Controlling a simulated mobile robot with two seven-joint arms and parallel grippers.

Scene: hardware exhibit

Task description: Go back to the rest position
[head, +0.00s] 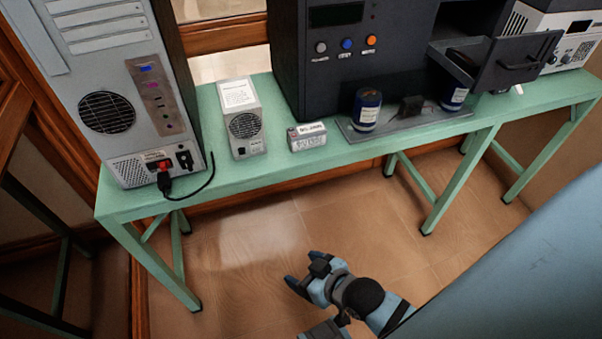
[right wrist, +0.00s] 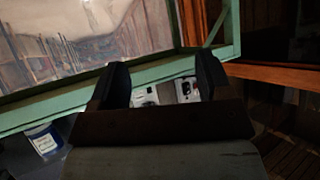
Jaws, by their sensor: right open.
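My right gripper (head: 300,277) is in the lower middle of the head view, over the floor in front of the green bench (head: 240,178). It holds nothing. In the right wrist view its two dark fingers stand apart (right wrist: 163,78). A pale panel with a dark socket (right wrist: 186,90) shows beyond the gap between them, apart from the fingers. My left gripper does not show in the head view.
On the bench stand a grey tower (head: 115,90) with a black cable, a small white unit (head: 241,118), a small labelled box (head: 307,136), a dark machine (head: 350,70) with an open drawer (head: 505,60), and two blue cans (head: 366,108). The floor (head: 300,225) before the bench is clear.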

